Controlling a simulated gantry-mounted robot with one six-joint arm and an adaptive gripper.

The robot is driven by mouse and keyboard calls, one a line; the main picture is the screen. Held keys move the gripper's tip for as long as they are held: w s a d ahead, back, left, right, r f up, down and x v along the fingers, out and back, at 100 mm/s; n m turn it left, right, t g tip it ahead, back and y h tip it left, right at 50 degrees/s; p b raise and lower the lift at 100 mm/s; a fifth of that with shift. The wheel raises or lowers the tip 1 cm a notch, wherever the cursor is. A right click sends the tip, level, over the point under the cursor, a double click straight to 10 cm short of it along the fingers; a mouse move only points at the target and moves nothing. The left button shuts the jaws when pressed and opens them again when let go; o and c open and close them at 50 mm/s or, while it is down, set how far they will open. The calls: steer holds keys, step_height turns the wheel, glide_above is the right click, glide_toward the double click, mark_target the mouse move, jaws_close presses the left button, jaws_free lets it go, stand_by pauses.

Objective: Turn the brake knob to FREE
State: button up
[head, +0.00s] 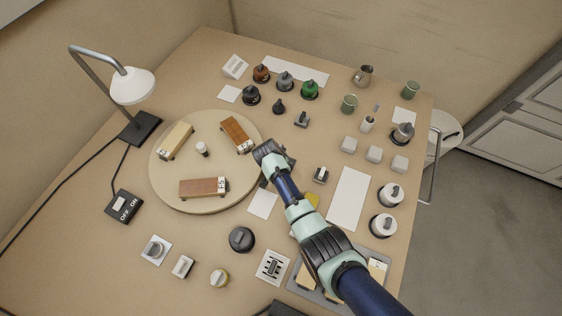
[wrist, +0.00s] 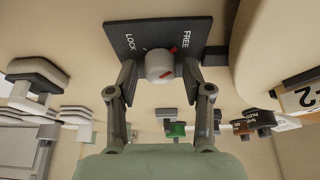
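The brake knob (wrist: 159,65) is a pale grey round knob with red marks on it and beside its upper right edge. It sits on a dark plate (wrist: 122,38) lettered LOCK at left and FREE at right. My gripper (wrist: 160,72) is open, one finger on each side of the knob. A gap shows between each finger and the knob in the wrist view. In the head view my gripper (head: 268,152) is at the right edge of the round turntable and hides the knob; a dark edge of the plate (head: 290,162) shows beside it.
The round turntable (head: 170,188) carries several toy wagons close to my gripper. A lamp (head: 133,86) and an ON/OFF box (head: 123,207) stand at left. Several knobs, switches and cups stand around the bench. A white sheet (head: 349,198) lies right of my arm.

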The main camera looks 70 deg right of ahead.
steer(key=v, duration=1.2)
stand_by(0.3)
steer(key=w+a+r+n+t, duration=0.45)
steer(key=w+a, duration=0.25)
steer(key=a, duration=0.3)
steer(key=a+r+n+t+y, duration=0.2)
steer(key=a+r+n+t, duration=0.2)
steer(key=a+r+n, duration=0.65)
steer(key=a+r+n+t+y, duration=0.3)
steer(key=a+r, duration=0.5)
steer(key=a, duration=0.8)
step_height(320, 180, up, 31)
steer(key=t+p, duration=0.1)
steer(key=p, duration=2.9)
steer(key=shift+s+a+n+h, duration=0.15)
steer(key=shift+a+n+h, duration=0.05)
steer(key=shift+n+h, duration=0.1)
